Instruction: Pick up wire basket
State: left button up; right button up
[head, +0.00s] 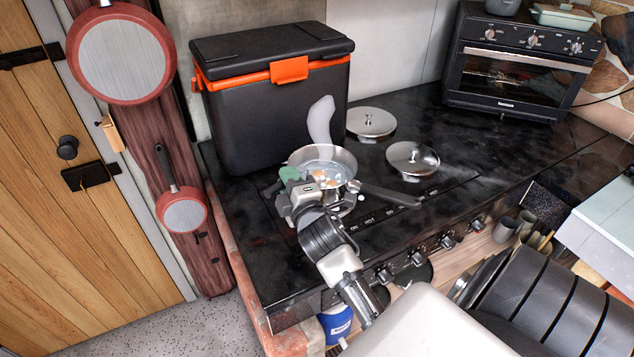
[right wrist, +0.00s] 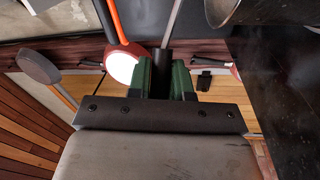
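My right gripper (head: 291,180) is at the near left side of a metal pot (head: 345,160) on the black hob. In the right wrist view its green fingers (right wrist: 165,82) are close together on both sides of a narrow black handle (right wrist: 162,72). A thin grey rod (right wrist: 173,24) runs up in line with that handle. I cannot make out wire mesh in either view, so I cannot tell whether this handle belongs to the wire basket. The pot's inside is partly visible, with small orange pieces in it. My left gripper is not in view.
A pale curved piece (head: 320,120) stands up behind the pot, before a black box (head: 270,125) with an orange latch. A toaster oven (head: 520,70) is at the back right.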

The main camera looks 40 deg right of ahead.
grip_shut()
notch_tip(320, 180, up, 10)
jog(key=shift+f, duration=0.15)
jog(key=shift+r+p, duration=0.35)
jog(key=shift+r, duration=0.2)
notch_tip(320, 180, up, 4)
jog(key=p, duration=0.3)
jog(key=shift+f+p, duration=0.15)
jog(key=shift+p, duration=0.2)
jog(key=shift+f, duration=0.1)
